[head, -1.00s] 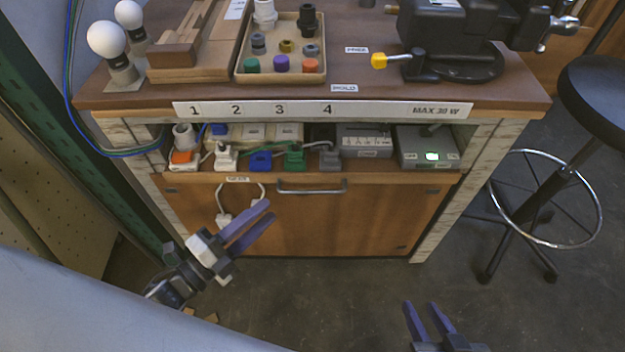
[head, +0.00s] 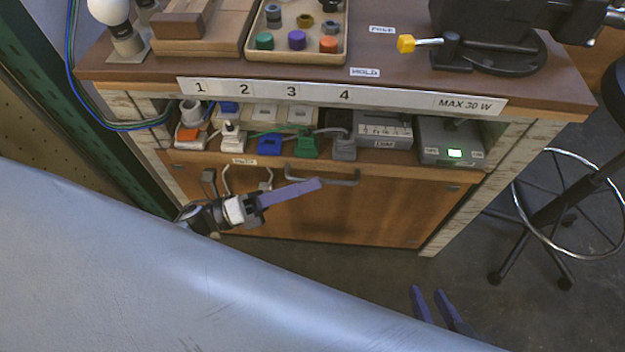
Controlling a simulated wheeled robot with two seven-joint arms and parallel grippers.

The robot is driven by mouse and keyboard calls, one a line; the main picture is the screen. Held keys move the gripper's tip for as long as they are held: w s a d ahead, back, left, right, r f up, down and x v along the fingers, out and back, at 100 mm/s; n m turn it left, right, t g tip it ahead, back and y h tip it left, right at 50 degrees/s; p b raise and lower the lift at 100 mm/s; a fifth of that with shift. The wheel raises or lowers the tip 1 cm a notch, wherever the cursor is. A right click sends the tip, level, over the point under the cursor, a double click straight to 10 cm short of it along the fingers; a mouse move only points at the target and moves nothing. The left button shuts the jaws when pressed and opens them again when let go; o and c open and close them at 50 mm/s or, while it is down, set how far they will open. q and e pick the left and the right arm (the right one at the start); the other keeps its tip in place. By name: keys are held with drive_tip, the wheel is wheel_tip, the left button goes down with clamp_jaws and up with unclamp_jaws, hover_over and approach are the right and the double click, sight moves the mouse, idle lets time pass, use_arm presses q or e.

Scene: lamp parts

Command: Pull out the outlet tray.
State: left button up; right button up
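The outlet tray (head: 400,165) is a wood-fronted shelf under the bench top, carrying several plugs and boxes. A grey bar handle (head: 345,181) is on its front. My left gripper (head: 318,185) is just below and in front of the handle, its purple fingers pointing right. Its fingers overlap in this view, so their gap is hidden, and I cannot tell whether they touch the handle. My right gripper (head: 430,293) is low at the bottom edge, its two fingers apart with nothing between them.
White, blue, green and grey plugs stand along the tray, with a lit grey box (head: 451,148) at its right. The bench top (head: 390,55) above holds a parts tray (head: 340,45) and a vise (head: 490,50). A stool (head: 575,220) stands right; floor between is clear.

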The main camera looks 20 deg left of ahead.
use_arm(q)
drive_tip(key=shift+x, duration=0.8)
clamp_jaws()
idle(0.9)
